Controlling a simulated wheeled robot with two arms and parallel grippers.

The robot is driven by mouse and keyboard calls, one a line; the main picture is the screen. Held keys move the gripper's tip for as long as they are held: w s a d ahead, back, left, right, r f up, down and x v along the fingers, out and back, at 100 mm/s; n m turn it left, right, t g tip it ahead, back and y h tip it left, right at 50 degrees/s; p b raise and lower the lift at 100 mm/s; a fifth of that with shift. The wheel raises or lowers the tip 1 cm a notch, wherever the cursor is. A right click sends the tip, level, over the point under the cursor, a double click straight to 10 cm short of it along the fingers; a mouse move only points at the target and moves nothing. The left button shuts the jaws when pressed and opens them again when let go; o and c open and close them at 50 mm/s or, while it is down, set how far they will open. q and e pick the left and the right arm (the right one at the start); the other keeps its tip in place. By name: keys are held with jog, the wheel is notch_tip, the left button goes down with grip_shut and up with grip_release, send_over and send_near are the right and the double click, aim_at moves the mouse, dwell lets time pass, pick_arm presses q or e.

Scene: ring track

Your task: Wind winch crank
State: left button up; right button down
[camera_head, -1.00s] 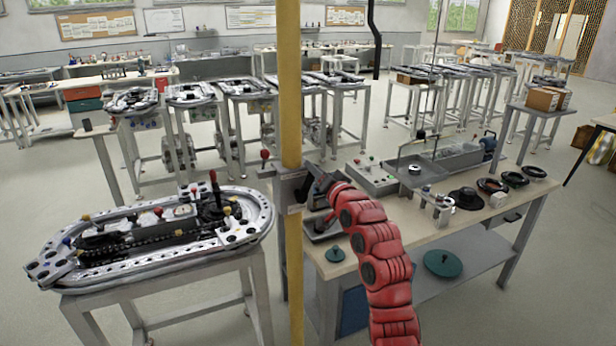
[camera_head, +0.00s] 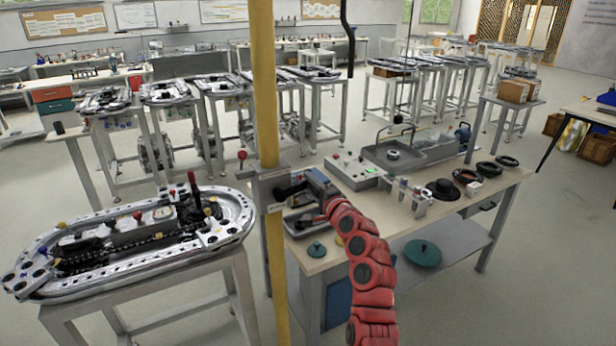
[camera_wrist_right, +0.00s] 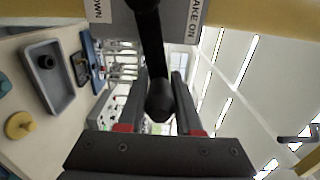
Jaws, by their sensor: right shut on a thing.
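A grey winch housing (camera_head: 268,187) is fixed to the yellow post (camera_head: 264,90). Its dark crank (camera_wrist_right: 150,38) runs from the housing down to a round black knob (camera_wrist_right: 160,103) in the right wrist view. My right gripper (camera_head: 296,187), on the red arm, is beside the post. In the wrist view its two fingers (camera_wrist_right: 160,88) stand on either side of the knob and are shut on it. The housing carries a label (camera_wrist_right: 98,12) reading "DOWN" and a label (camera_wrist_right: 193,20) ending in "AKE ON". A lever with a red ball (camera_head: 242,156) stands left of the post. My left gripper is out of view.
A bench (camera_head: 330,256) with a grey tray (camera_head: 300,222), a control box (camera_head: 352,172) and black rings (camera_head: 497,162) is right of the post. A silver oval track (camera_head: 120,281) on a stand is to the left. Open floor (camera_head: 540,270) lies at right.

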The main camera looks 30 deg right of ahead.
jog(key=shift+d+f+m, duration=0.1)
jog(key=shift+f+m, duration=0.5)
jog(key=shift+m, duration=0.3)
jog(key=shift+p, duration=0.3)
jog(key=c, duration=0.6)
grip_release()
jog(key=shift+f, duration=0.1)
jog(key=shift+s+d+b, duration=0.15)
jog(key=shift+s+b, duration=1.05)
jog(key=shift+s, duration=3.15)
jog(key=shift+s+d+b, duration=0.15)
jog(key=shift+s+b, duration=1)
jog(key=shift+s, duration=3.2)
